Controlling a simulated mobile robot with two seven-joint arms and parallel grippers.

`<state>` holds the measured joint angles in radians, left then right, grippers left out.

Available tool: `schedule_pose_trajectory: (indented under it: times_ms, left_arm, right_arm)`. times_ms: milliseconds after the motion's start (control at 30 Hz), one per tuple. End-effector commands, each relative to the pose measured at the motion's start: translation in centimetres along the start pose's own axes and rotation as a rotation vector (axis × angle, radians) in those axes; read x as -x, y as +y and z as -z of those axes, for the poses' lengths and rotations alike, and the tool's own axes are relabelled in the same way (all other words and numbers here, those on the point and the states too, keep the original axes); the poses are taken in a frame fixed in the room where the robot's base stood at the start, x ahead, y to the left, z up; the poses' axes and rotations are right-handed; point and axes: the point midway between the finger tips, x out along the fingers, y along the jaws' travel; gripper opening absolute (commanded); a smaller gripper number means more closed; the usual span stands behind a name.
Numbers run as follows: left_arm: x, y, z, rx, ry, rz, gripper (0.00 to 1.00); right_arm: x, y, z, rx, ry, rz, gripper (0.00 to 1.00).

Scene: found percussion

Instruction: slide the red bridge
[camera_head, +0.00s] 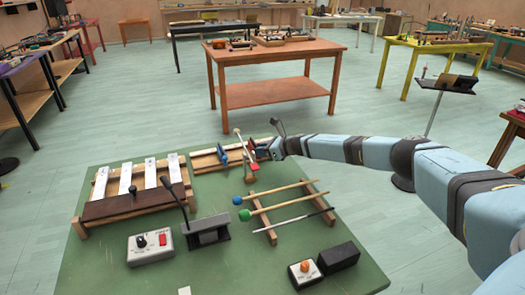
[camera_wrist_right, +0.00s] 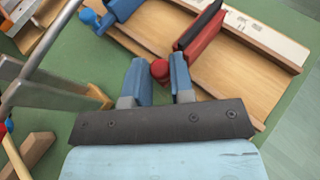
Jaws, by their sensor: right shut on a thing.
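The red bridge (camera_wrist_right: 200,43) stands across a pale wooden sound board (camera_wrist_right: 225,72) in the right wrist view. It has a dark top edge and a round red knob at its near end. My right gripper (camera_wrist_right: 160,82) has its two blue fingertips on either side of that knob, shut on it. In the head view my right gripper (camera_head: 256,150) is at the right end of the board, and the bridge is mostly hidden there. A blue bridge (camera_head: 222,156) stands farther left on the same board; it also shows in the wrist view (camera_wrist_right: 121,8). My left gripper is not in view.
A thin upright piece (camera_head: 241,140) stands close by my right gripper. Metal bars on a wooden frame (camera_head: 125,178), a microphone (camera_head: 205,230), mallets on a rack (camera_head: 275,205) and small boxes (camera_head: 150,246) share the green table (camera_head: 215,277). Its front has some bare room.

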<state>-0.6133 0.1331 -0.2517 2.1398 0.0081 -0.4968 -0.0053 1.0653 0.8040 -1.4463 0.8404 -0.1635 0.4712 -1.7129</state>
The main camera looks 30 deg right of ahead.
Motion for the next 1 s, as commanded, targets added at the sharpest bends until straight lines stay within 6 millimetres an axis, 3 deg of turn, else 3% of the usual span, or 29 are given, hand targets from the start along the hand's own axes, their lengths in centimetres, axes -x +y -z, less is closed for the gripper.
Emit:
schedule_pose_trajectory:
  times_ms: [133,433,467,567,867,1000]
  left_arm:
    - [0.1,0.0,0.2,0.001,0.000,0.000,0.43]
    - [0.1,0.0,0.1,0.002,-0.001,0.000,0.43]
    - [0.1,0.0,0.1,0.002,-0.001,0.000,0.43]
    - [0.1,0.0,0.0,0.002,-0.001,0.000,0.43]
    - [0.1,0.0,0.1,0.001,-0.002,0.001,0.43]
    - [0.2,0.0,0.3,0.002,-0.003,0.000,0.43]
  right_arm:
    - [-1.3,1.5,-0.5,0.000,0.000,-0.003,0.00]
    - [-1.6,1.8,-0.7,0.000,-0.002,-0.003,0.00]
    - [-1.6,1.8,-0.7,0.000,-0.002,-0.004,0.24]
    - [-1.7,1.8,-0.7,0.000,-0.002,-0.004,0.45]
    - [-1.4,1.7,-0.7,0.000,-0.001,-0.001,0.45]
    - [-0.1,1.6,-0.6,-0.001,0.000,-0.002,0.45]
